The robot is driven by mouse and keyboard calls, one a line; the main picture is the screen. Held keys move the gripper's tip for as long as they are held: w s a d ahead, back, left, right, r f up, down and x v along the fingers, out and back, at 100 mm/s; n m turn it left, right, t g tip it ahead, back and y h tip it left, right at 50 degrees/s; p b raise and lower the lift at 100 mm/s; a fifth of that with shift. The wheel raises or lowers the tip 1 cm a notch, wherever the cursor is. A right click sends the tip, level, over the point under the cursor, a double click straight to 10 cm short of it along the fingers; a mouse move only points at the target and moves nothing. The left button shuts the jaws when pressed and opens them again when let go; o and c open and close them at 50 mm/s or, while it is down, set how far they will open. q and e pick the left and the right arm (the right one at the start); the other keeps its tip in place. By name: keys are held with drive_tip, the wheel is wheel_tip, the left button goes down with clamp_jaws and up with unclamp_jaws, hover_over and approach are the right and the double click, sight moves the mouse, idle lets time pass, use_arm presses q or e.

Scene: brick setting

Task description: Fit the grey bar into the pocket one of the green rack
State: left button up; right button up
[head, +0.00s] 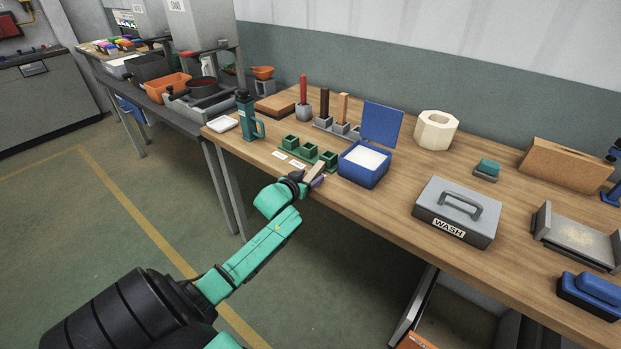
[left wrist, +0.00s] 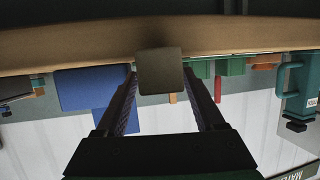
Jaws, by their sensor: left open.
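The green rack (head: 308,155) stands near the front edge of the wooden bench, with several square pockets in a row. Small white labels lie in front of it, too small to read. A greyish-beige bar (head: 316,170) lies just in front of the rack's right end; I take it for the grey bar. In the left wrist view the bar (left wrist: 160,72) shows end-on, between and beyond my fingertips. My left gripper (head: 309,180) is open at the bench's front edge, its fingers around or just short of the bar; contact is unclear. My right gripper is out of view.
A blue open-lidded box (head: 363,172) stands close right of the rack. A teal bottle with a handle (head: 248,118) stands to its left. Behind are posts in grey holders (head: 338,130). A grey WASH case (head: 456,212) sits farther right.

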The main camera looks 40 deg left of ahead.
use_arm(q)
drive_tip(key=shift+w+a+f, duration=0.15)
drive_tip(key=shift+w+f, duration=0.15)
drive_tip(key=shift+w, duration=0.3)
drive_tip(key=shift+s+r, duration=0.1)
drive_tip(key=c, duration=0.3)
clamp_jaws()
